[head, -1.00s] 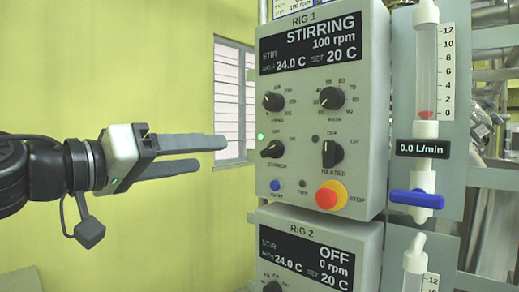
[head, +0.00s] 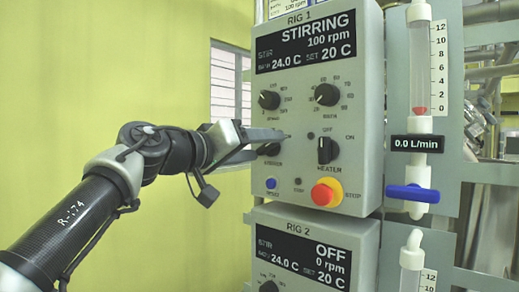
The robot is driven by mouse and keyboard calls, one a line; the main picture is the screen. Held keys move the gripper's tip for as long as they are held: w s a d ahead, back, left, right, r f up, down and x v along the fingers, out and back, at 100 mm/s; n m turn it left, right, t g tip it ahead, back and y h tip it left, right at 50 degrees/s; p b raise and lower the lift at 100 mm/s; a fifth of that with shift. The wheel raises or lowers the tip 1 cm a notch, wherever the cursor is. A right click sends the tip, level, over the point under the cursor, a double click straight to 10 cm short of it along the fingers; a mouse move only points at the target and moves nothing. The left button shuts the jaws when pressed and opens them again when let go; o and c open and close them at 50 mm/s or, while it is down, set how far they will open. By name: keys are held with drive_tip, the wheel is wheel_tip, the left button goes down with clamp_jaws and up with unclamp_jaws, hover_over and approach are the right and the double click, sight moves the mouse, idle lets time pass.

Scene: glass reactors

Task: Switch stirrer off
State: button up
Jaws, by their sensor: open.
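The RIG 1 control box (head: 365,100) faces me, and its display (head: 305,44) reads STIRRING, 100 rpm. The black stirrer knob (head: 269,149) is at the lower left of the panel, partly hidden by my gripper. My gripper (head: 280,141) is open, with its fingers reaching to the stirrer knob from the left. I cannot tell whether the fingers touch the knob. The green light above the knob is hidden behind the fingers.
The RIG 2 box (head: 365,250), reading OFF, is below. A flow tube with a blue valve (head: 413,194) stands right.

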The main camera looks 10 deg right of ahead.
drive_tip(key=shift+d, duration=0.15)
drive_tip(key=c, duration=1.1)
drive_tip(key=shift+o, duration=0.2)
drive_tip(key=shift+n, duration=0.4)
drive_tip(key=n+p, duration=0.1)
drive_tip(key=n, duration=0.4)
drive_tip(key=shift+w, duration=0.1)
drive_tip(key=n+p, duration=0.2)
drive_tip(key=n, duration=0.4)
drive_tip(key=shift+f, duration=0.2)
drive_tip(key=o, duration=1.1)
drive_tip(key=shift+c, duration=0.2)
